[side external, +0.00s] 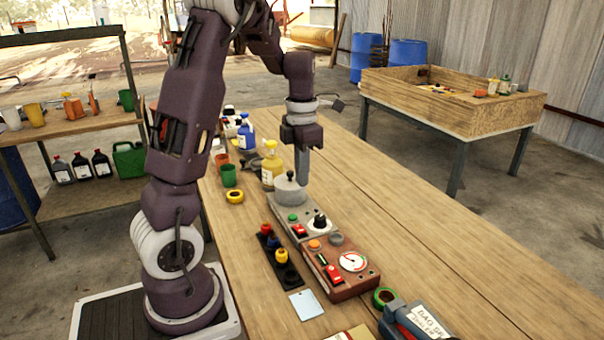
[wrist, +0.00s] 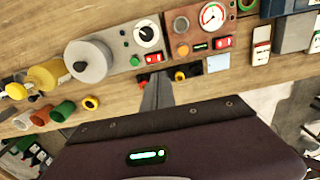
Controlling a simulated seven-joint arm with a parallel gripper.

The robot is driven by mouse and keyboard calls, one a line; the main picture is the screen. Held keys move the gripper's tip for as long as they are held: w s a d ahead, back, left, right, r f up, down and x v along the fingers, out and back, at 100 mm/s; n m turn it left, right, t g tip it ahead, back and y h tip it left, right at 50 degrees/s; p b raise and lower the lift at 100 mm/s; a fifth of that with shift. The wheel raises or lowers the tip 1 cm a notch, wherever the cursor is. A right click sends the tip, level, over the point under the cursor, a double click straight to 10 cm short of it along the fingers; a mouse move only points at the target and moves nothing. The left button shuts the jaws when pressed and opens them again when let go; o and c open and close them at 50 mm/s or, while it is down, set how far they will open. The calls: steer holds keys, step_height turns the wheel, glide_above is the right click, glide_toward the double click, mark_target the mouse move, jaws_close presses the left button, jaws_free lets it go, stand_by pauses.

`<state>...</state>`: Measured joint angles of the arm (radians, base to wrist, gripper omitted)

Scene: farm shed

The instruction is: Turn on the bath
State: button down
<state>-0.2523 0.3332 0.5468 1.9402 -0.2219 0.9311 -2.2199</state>
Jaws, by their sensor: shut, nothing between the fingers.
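A grey control unit (side external: 292,218) with a round, lidded grey vessel (side external: 290,190) stands on the wooden table and looks like the bath. Its panel has a green button (side external: 293,217), a red switch (side external: 299,230) and a black knob (side external: 319,221). The wrist view also shows the vessel (wrist: 88,62), the green button (wrist: 136,61) and the knob (wrist: 147,34). My gripper (side external: 302,178) points down above the table, close to the vessel in the side view. Its fingers are together and empty.
A brown unit (side external: 340,285) with a gauge and red switch adjoins the grey one. A black strip (side external: 287,284) with coloured knobs lies alongside. A yellow bottle (side external: 270,165), green cup (side external: 228,176) and yellow ring (side external: 235,197) stand behind. The table's right side is clear.

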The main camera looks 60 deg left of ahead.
mark_target(302, 230)
steer(key=a+h, duration=0.2)
steer(key=a, duration=0.1)
steer(key=shift+a, duration=0.3)
stand_by(0.3)
steer(key=d+f, duration=0.1)
steer(key=f, duration=0.8)
steer(key=d+f, duration=0.1)
steer(key=f, duration=0.3)
steer(key=shift+d+f, duration=0.35)
